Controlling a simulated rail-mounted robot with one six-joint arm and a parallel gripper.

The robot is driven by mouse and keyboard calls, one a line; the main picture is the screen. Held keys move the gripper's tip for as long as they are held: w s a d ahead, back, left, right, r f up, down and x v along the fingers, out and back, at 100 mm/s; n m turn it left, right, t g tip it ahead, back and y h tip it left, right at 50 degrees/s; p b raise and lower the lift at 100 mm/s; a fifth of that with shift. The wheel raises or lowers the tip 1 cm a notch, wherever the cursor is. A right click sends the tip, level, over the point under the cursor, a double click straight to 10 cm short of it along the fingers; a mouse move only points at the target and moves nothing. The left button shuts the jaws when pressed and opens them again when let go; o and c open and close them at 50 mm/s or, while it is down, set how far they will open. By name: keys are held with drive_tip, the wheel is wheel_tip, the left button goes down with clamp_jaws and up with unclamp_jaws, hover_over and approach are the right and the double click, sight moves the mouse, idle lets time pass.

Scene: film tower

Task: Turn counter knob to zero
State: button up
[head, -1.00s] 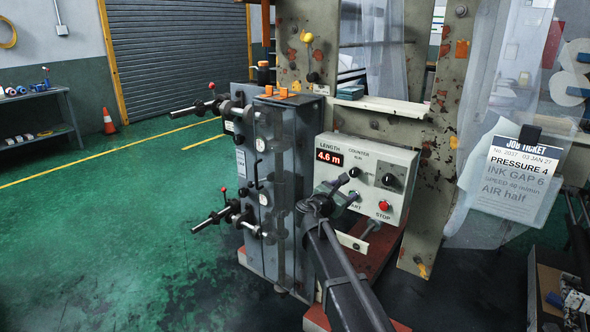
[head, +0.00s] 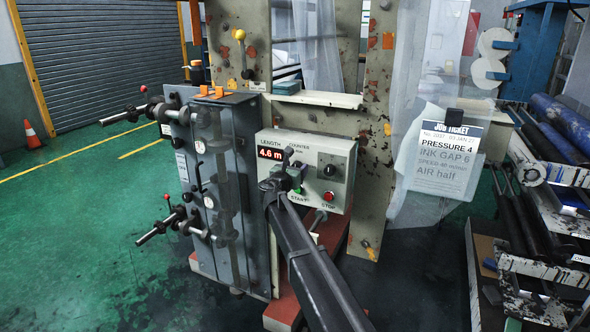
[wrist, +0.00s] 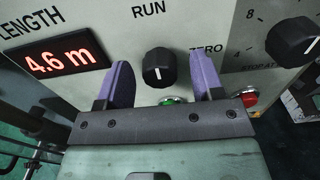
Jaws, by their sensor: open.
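The counter knob (wrist: 158,68) is black and round, with a white line on its face. In the wrist view it sits under the RUN label, with ZERO printed to its right. My gripper (wrist: 161,74) is open, its two purple fingers on either side of the knob with gaps visible; whether they reach its depth I cannot tell. The red display (wrist: 64,57) reads 4.6 m; it also shows in the head view (head: 271,154). In the head view my gripper (head: 289,172) is in front of the grey control panel (head: 345,150) and hides the counter knob.
A second black knob (wrist: 293,40) with a number scale is to the right. A green start button (wrist: 172,100) lies just below the counter knob, and a red stop button (wrist: 250,99) beyond the right finger. Valve handles (head: 150,112) stick out left of the panel.

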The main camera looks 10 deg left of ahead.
drive_tip(key=c, duration=0.9)
drive_tip(key=shift+m, duration=0.3)
drive_tip(key=m, duration=1.7)
drive_tip(key=shift+m, duration=0.3)
